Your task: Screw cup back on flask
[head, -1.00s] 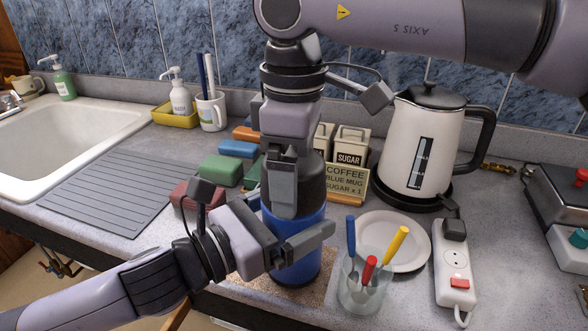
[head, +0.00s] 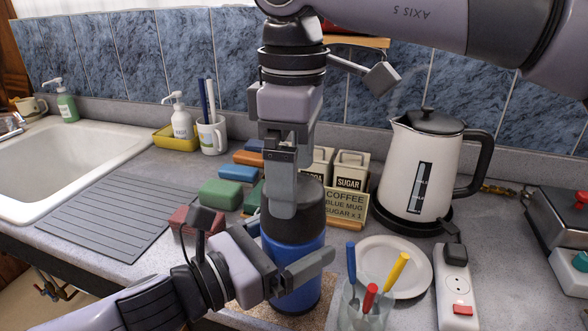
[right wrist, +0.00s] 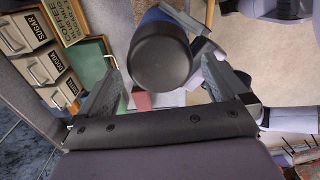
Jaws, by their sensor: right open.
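The blue flask (head: 293,262) stands upright on the counter, with the dark grey cup (head: 309,197) sitting upside down on its top. I cannot tell whether its thread is tight. My left gripper (head: 303,266) is shut around the flask's blue body from the front left; its far finger is hidden. My right gripper (head: 286,203) points down over the cup, fingers open on either side of its upper part. In the right wrist view the round cup end (right wrist: 162,63) lies between the spread fingers, with gaps on both sides.
A glass with coloured-handled cutlery (head: 366,307) and a white plate (head: 402,268) stand close right of the flask. A kettle (head: 405,170), order card (head: 345,205) and canisters (head: 351,170) are behind. Coloured boxes (head: 220,194) are left. The ribbed drainer (head: 110,215) is clear.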

